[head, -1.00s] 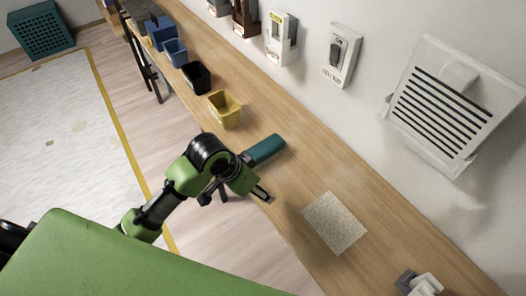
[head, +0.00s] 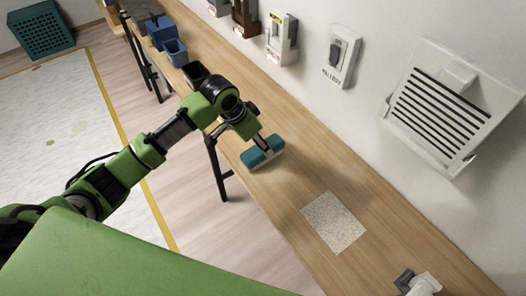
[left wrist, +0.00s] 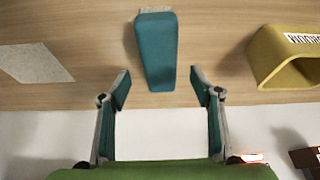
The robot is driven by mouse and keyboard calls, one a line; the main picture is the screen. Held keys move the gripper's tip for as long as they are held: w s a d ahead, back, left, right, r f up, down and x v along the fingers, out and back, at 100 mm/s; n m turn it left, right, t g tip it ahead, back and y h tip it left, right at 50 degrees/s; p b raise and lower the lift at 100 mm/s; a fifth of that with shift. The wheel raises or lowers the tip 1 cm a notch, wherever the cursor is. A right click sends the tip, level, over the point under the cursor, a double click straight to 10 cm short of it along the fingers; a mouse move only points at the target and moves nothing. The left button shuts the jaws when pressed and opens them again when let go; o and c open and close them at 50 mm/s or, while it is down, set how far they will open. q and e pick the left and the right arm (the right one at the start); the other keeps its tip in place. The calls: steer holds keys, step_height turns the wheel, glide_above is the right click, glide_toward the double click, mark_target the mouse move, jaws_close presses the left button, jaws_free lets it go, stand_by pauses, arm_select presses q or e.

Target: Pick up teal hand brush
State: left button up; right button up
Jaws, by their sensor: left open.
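The teal hand brush (head: 266,157) lies on the wooden bench (head: 305,165), partly covered by my left gripper (head: 263,142) in the head view. In the left wrist view the brush (left wrist: 156,45) is a smooth teal block with a paler top edge. My left gripper (left wrist: 160,76) is open there, its two fingers apart on either side of the brush's near end. My right gripper is not in view.
A speckled pale sheet (head: 333,222) lies on the bench right of the brush. A yellow bin (left wrist: 265,60) stands close beside the brush. A black bin (head: 194,74) and blue bins (head: 174,52) stand further along. The wall with mounted devices (head: 342,57) borders the bench.

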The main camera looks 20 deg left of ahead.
arm_select(q)
steer(key=shift+p+x, duration=0.55)
steer(key=shift+x, duration=3.05)
steer(key=shift+s, duration=0.1)
steer(key=c, duration=1.3)
